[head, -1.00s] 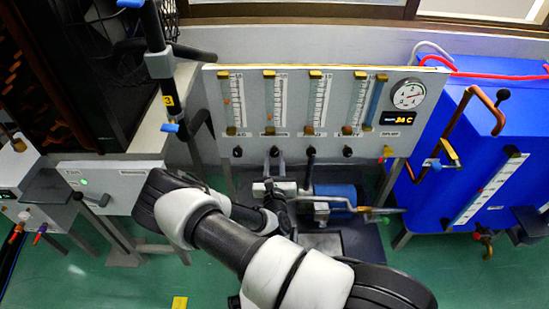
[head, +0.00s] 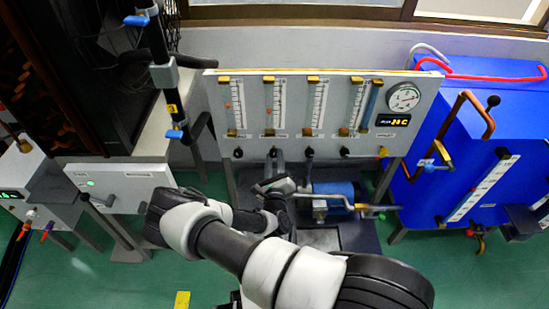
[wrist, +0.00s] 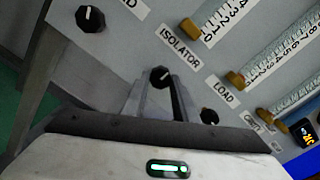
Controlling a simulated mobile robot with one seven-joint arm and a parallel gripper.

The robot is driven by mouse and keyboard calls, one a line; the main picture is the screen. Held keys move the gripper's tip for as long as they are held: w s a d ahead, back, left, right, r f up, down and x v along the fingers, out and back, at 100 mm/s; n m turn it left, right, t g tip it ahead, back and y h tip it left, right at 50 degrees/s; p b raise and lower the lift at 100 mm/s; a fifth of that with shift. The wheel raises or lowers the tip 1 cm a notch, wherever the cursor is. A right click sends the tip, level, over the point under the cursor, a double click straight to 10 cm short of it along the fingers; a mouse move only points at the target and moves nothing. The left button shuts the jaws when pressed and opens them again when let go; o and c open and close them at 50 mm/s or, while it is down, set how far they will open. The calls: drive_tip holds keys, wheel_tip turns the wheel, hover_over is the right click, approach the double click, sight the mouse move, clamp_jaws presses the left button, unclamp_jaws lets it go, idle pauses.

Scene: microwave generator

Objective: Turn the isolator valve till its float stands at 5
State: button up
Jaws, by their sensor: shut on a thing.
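The isolator valve is a black knob (wrist: 160,74) with a white pointer mark, below the ISOLATOR label (wrist: 180,47) in the wrist view. My gripper (wrist: 160,88) is shut on this knob, one grey finger on each side. In the head view my gripper (head: 276,160) reaches the panel's lower edge under the second tube. The isolator tube (head: 276,105) has a small reddish float around the lower middle, too small to read against the scale. The wrist view shows only the bottom of this tube (wrist: 215,20), with no float visible there.
Other black knobs stand close by, one at left (wrist: 90,19) and one at right (wrist: 209,117). The grey panel (head: 415,90) also carries other tubes, a round gauge (head: 403,97) and a display. A blue cabinet (head: 450,110) stands to the right, with pipes below the panel.

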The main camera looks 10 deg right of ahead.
idle(0.4)
drive_tip(key=o, duration=1.1)
drive_tip(key=s+a+p, duration=0.1)
drive_tip(key=s, duration=0.4)
drive_tip(key=s+a, duration=0.1)
drive_tip(key=s, duration=0.5)
drive_tip(key=s+a+p, duration=0.1)
drive_tip(key=s, duration=0.5)
drive_tip(key=shift+a+p, duration=0.15)
drive_tip(key=shift+p, duration=0.15)
